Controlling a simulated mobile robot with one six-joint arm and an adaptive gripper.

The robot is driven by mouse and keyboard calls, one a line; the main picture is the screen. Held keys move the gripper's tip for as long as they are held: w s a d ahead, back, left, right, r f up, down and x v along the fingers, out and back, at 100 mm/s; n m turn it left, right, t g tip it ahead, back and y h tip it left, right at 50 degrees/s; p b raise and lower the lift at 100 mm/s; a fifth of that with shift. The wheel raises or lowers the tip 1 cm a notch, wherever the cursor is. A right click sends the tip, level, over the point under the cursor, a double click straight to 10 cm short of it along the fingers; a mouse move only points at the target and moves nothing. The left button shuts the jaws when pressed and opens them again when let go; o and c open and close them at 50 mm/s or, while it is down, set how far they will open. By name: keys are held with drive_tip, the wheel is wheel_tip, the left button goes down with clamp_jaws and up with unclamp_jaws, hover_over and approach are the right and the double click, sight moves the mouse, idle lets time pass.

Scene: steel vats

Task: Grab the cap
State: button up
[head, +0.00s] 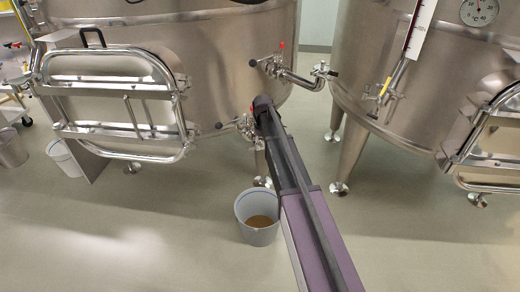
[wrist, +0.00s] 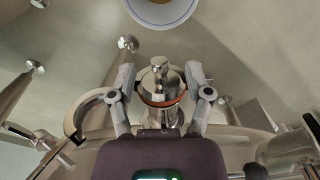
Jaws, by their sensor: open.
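In the wrist view, a shiny steel fitting with an orange-red ring, which looks like the cap (wrist: 160,84), sits at the end of a short outlet on the vat. My gripper (wrist: 160,76) is open, with one finger on each side of this fitting. Whether the fingers touch it I cannot tell. The fingers cannot be made out in that view.
A grey-white bucket (head: 258,236) with brown contents stands on the floor below the outlet, beside my arm. A bent valve pipe (head: 298,78) juts out to the right. A second vat (head: 400,85) stands at the right. The front floor is clear.

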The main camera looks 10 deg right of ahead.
drive_tip(key=shift+f+b, duration=0.55)
drive_tip(key=shift+f, duration=0.3)
drive_tip(key=shift+c, duration=0.3)
clamp_jaws()
